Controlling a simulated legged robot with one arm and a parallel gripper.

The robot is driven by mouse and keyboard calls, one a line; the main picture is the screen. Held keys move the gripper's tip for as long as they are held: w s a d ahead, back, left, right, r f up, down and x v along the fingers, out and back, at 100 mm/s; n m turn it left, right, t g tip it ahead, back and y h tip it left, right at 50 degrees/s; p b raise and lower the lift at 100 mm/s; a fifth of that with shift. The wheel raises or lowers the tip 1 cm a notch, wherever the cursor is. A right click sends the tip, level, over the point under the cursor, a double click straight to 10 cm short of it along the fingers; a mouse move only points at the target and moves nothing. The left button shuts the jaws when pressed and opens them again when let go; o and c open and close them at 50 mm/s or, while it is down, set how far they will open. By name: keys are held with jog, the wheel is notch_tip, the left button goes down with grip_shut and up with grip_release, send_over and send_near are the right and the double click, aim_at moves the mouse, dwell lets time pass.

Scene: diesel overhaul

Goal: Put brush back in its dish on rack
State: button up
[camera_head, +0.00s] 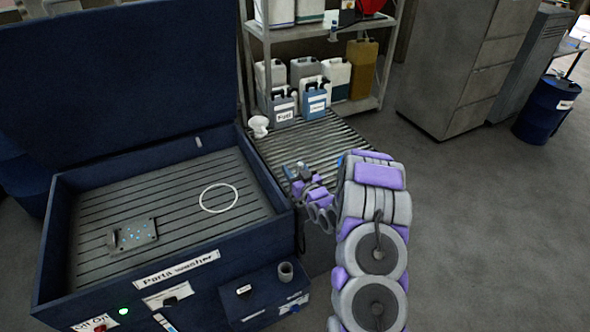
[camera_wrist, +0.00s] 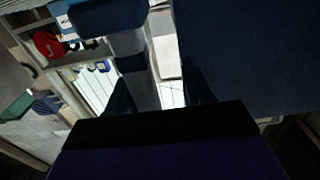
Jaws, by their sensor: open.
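My gripper (camera_head: 296,172) is over the near end of the slatted rack (camera_head: 325,145), at the right edge of the parts washer. In the wrist view my gripper (camera_wrist: 160,92) is open, with dark fingers apart. A blue and grey piece (camera_wrist: 127,42) shows beyond and between the fingers. I cannot tell whether it is the brush or whether a finger touches it. A small white rounded object (camera_head: 258,126) sits at the rack's left edge. I cannot tell whether it is the dish. No brush is clearly recognisable in the head view, where my arm hides part of the rack.
The open parts washer (camera_head: 270,243) holds a white ring (camera_head: 218,198) and a metal plate (camera_head: 133,235). A small grey cup (camera_head: 286,271) stands on its front ledge. Jugs (camera_head: 316,98) stand on shelving behind the rack. The floor at right is clear before a blue drum (camera_head: 545,108).

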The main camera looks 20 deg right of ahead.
jog(key=shift+s+d, duration=0.3)
jog(key=shift+s, duration=0.15)
jog(key=s+p, duration=0.1)
jog(key=s, duration=1)
jog(key=s+a+r+g+h, duration=0.3)
jog(key=s+a+r+g, duration=0.3)
jog(key=s+r+g, duration=0.5)
jog(key=s+a+r+g, duration=0.2)
jog(key=s+a+g, duration=0.1)
jog(key=s, duration=0.6)
jog(key=s+a+r+g+y, duration=0.1)
jog(key=s+a+r+g, duration=0.2)
jog(key=s+a, duration=0.3)
jog(key=s+a+r+g+y, duration=0.1)
jog(key=s+a, duration=0.3)
jog(key=s, duration=0.9)
jog(key=shift+s+a+r+g, duration=0.15)
jog(key=shift+s+r+g, duration=0.25)
jog(key=shift+r+g, duration=0.5)
jog(key=shift+a, duration=0.1)
